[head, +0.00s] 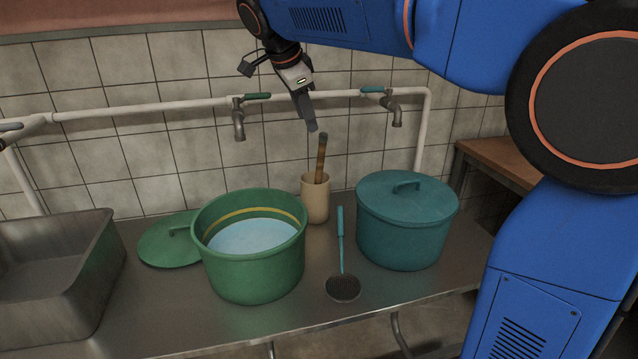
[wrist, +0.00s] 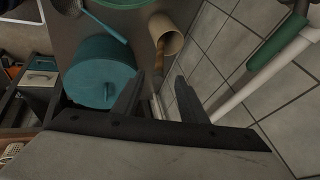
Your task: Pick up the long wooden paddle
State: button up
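The long wooden paddle (head: 321,158) stands tilted in a beige cup (head: 316,204), between the green pot and the lidded teal pot. Its upper end, dark at the tip, sticks out of the cup; its lower part is hidden inside. In the wrist view the paddle (wrist: 160,54) points out of the cup (wrist: 166,32) toward the space between my fingers. My gripper (head: 312,128) points down, just above and slightly left of the paddle's top in the head view. In the wrist view my gripper (wrist: 160,98) has its two fingers apart with nothing between them.
A lidded teal pot (head: 405,238) stands right. A ladle (head: 342,287) lies between them. A metal basin (head: 55,275) is left. A pipe (head: 180,105) with taps runs along the tiled wall.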

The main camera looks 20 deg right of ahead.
send_near(322, 168)
jog(key=w, duration=0.2)
jog(key=shift+s+d+x, duration=0.1)
jog(key=shift+d+x, duration=0.1)
jog(key=shift+x, duration=0.8)
jog(key=shift+s+d+x, duration=0.1)
jog(key=shift+d+x, duration=0.05)
jog(key=shift+x, duration=0.85)
jog(key=shift+s+d+x, duration=0.1)
jog(key=shift+d+x, duration=0.1)
jog(key=shift+x, duration=0.8)
jog(key=shift+r, duration=0.15)
grip_shut()
